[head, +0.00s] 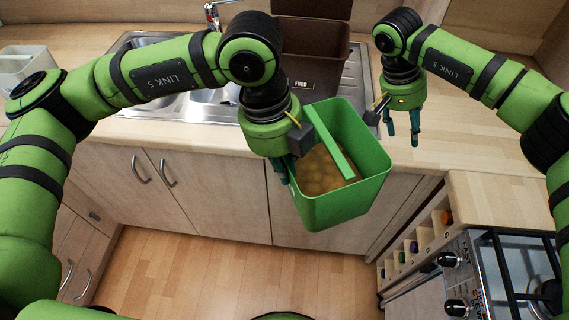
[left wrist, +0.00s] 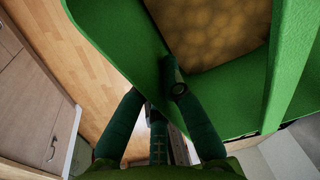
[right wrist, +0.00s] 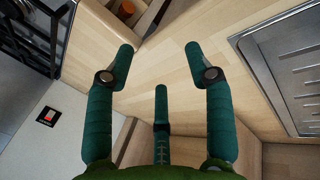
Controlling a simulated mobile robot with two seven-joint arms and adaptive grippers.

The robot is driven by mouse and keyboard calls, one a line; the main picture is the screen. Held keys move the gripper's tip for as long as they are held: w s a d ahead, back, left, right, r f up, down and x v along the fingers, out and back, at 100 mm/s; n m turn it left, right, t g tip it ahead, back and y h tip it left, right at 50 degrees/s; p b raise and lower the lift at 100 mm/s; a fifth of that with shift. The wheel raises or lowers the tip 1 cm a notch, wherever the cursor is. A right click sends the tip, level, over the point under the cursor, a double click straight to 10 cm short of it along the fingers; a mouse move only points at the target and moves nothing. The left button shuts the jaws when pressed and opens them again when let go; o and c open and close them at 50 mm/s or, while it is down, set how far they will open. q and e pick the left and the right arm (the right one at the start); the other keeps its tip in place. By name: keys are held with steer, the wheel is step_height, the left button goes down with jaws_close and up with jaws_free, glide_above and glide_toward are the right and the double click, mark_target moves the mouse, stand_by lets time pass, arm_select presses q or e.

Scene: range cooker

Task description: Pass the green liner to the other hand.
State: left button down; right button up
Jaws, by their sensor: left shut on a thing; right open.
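The green liner (head: 345,205) is an open box with a bar across its top and a brown-yellow lumpy load inside. My left gripper (head: 288,170) is shut on its left wall and holds it in the air in front of the counter, somewhat tilted. In the left wrist view the liner wall (left wrist: 125,45) passes between the teal fingers (left wrist: 165,100). My right gripper (head: 402,130) is open and empty above the counter, up and to the right of the liner, apart from it. In the right wrist view its fingers (right wrist: 160,75) are spread with nothing between them.
A brown bin (head: 305,55) marked FOOD stands behind at the sink (head: 205,100). A gas hob (head: 510,265) with knobs is at lower right, beside a small rack (head: 425,235). Cupboard doors (head: 215,195) face the open wooden floor (head: 200,280).

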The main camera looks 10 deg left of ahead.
steer(key=s+a+f+m+g+y, duration=0.1)
steer(key=s+a+f+m+y, duration=0.2)
steer(key=s+f+m+y, duration=0.45)
steer(key=s+a+f+m+g+y, duration=0.2)
steer(key=s+a+f+m+y, duration=0.15)
steer(key=f+m, duration=0.65)
steer(key=s+a+f+m+g+y, duration=0.1)
steer(key=s+a+f+m+y, duration=0.2)
steer(key=s+f+m+y, duration=0.55)
steer(key=w+a+f+m+t+h, duration=0.3)
steer(key=w+f+m+t, duration=0.3)
steer(key=f+m+t, duration=0.8)
steer(key=s+d+f+m+g+h, duration=0.1)
steer(key=s+d+f+m+h, duration=0.75)
steer(key=m, duration=0.75)
steer(key=s+d+f+m+g+h, duration=0.1)
steer(key=s+d+f+m+g, duration=0.2)
steer(key=s, duration=0.9)
steer(key=s+d+f+m+g+h, duration=0.2)
steer(key=s+m, duration=0.5)
steer(key=s, duration=0.5)
step_height(320, 180, down, 2)
steer(key=shift+s+d+f+m+g+h, duration=0.1)
steer(key=shift+s+d+m+g+h, duration=0.35)
steer(key=shift+g, duration=0.65)
